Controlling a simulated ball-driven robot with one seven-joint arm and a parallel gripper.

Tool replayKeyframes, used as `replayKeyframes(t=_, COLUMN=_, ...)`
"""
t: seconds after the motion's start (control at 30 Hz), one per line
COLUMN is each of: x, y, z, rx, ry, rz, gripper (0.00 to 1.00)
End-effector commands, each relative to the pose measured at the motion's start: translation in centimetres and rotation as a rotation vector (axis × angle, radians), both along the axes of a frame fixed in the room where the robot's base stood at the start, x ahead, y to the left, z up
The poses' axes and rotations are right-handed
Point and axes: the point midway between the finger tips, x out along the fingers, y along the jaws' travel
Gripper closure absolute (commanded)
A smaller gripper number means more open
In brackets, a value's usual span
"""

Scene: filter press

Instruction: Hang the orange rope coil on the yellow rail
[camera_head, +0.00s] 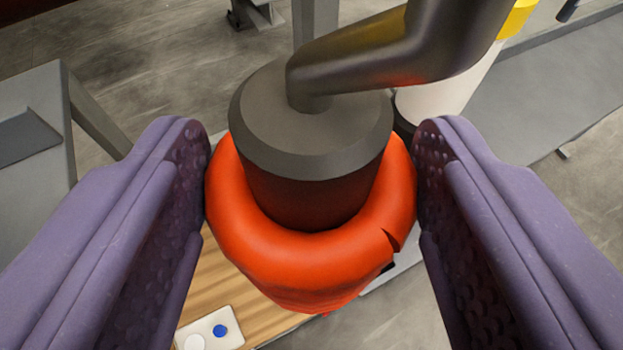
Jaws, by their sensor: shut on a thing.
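The orange rope coil (290,250) is a thick, bright orange-red ring with a small notch on its lower right. My gripper (312,170) has two purple, dimpled fingers, one on each side of the coil, and is shut on it. A dark grey round body (312,130) with a bent pipe (400,55) on top stands in the coil's opening and hides its far side. I cannot tell whether the coil touches this body. No yellow rail can be clearly made out; a yellow part (518,18) shows at the top right.
A wooden surface (225,285) with a white panel (212,330) bearing a blue dot lies below the coil. A white cylinder (450,90) stands behind the pipe. Grey metal structures (35,95) stand at the left and a grey surface (560,85) at the right. Grey floor shows between them.

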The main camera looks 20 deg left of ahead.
Motion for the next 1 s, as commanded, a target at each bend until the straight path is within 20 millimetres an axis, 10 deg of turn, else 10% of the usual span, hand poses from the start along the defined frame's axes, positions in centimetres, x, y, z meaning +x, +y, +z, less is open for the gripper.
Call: replayKeyframes(t=1.0, x=3.7, y=4.8, z=-1.8, rx=0.000, ry=-0.001, rz=0.000, gripper=0.85)
